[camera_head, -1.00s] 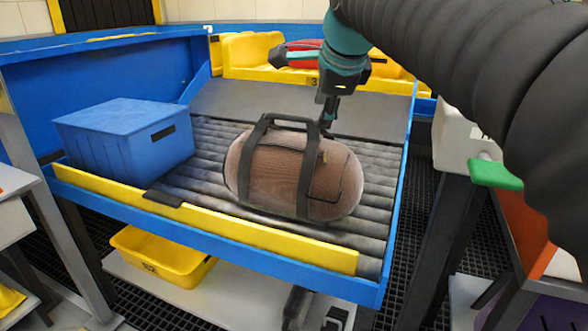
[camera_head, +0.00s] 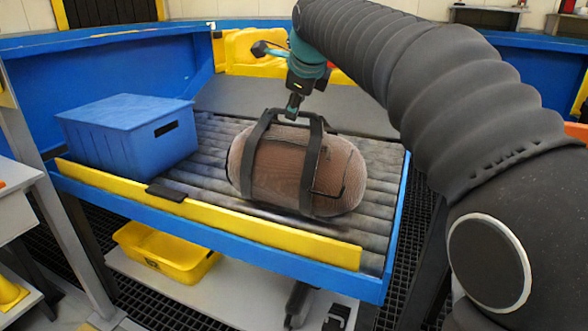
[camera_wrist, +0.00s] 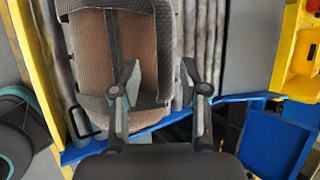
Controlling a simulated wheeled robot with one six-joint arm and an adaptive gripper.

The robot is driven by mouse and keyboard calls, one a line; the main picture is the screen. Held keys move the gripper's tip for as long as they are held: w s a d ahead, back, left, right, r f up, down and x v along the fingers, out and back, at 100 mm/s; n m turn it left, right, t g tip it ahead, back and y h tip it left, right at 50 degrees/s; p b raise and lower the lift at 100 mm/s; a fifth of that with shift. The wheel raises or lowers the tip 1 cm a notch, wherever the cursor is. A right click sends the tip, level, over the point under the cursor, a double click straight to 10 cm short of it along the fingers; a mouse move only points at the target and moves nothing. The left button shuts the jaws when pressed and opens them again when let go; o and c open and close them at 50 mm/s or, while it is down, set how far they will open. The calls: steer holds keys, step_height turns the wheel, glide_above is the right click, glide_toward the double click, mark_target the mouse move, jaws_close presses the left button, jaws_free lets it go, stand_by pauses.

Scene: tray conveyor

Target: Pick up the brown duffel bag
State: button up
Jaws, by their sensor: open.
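The brown duffel bag (camera_head: 285,172) lies on the roller conveyor, with black straps around it and handles raised in an arch on top. It also shows in the wrist view (camera_wrist: 112,45), at upper left. My gripper (camera_head: 292,112) points down at the bag's far upper side, close to the handles. In the wrist view my gripper (camera_wrist: 160,78) has its two fingers apart, the left one over the bag's edge and the right one over the rollers beside it. I cannot tell whether a finger touches the bag or a handle.
A blue lidded box (camera_head: 130,137) stands on the conveyor (camera_head: 215,135) left of the bag. A yellow rail (camera_head: 210,212) edges the conveyor's front. A yellow bin (camera_head: 165,252) sits on a lower shelf. Yellow trays (camera_head: 245,50) stand behind. Bare rollers lie right of the bag.

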steer(key=shift+w+x, duration=0.25)
steer(key=shift+x, duration=2.45)
steer(key=shift+d+r, duration=0.15)
steer(key=shift+r, duration=0.1)
steer(key=shift+c, duration=0.2)
jaws_close()
steer(key=shift+r, duration=0.2)
